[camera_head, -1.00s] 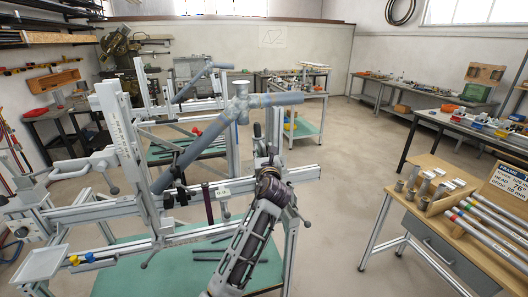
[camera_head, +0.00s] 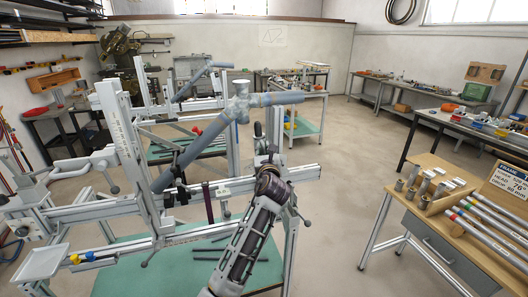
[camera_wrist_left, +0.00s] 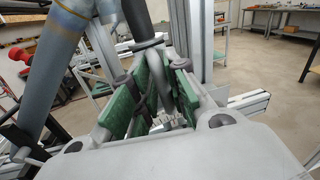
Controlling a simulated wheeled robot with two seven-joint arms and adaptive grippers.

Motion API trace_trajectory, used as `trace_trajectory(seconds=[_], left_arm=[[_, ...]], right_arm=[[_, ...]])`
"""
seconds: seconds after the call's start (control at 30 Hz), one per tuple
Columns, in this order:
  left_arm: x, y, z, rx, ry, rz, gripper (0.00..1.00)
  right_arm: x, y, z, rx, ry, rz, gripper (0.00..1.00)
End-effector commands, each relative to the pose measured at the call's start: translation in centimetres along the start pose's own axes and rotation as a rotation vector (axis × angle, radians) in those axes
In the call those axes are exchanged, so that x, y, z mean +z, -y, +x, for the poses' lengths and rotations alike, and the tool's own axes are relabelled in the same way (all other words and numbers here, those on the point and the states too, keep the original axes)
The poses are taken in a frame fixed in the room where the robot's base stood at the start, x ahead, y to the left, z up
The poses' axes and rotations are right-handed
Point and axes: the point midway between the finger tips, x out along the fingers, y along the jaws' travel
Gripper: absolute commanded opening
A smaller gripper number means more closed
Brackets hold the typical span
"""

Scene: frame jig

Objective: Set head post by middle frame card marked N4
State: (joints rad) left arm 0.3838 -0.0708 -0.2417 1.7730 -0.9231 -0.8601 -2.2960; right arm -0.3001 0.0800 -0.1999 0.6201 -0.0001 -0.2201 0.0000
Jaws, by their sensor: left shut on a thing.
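The bike frame jig (camera_head: 130,205) fills the left and middle of the head view and carries a grey tube frame (camera_head: 190,152). The head post (camera_head: 233,145) stands upright under the head tube (camera_head: 241,108), capped by a pale cone. My left gripper (camera_head: 264,157) is at the jig beam beside this post, and its arm hides part of it. In the left wrist view its green pads (camera_wrist_left: 150,92) close around a grey rod-like jig part (camera_wrist_left: 142,20) with a dark collar. My right gripper is not visible.
A wooden bench (camera_head: 420,218) at right holds short sockets (camera_head: 411,192) and several tubes with coloured bands (camera_head: 490,228). A small tray (camera_head: 45,262) hangs at the jig's left front. A second jig stands behind. Open floor (camera_head: 345,160) lies between jig and bench.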

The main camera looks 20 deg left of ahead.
Motion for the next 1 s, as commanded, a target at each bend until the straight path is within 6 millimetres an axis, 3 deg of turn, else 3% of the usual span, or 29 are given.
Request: trace_trajectory(seconds=[0.17, 0.7, 1.0], left_arm=[[-0.1, -0.3, -0.1, -0.003, 0.002, -0.013, 0.00], [-0.8, -4.8, -1.0, -0.004, 0.035, -0.192, 0.00], [-0.8, -5.1, -1.1, -0.007, 0.038, -0.211, 0.00]], right_arm=[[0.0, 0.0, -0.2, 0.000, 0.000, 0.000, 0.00], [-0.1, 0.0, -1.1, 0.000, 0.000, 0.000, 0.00], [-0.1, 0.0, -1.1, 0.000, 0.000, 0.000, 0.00]])
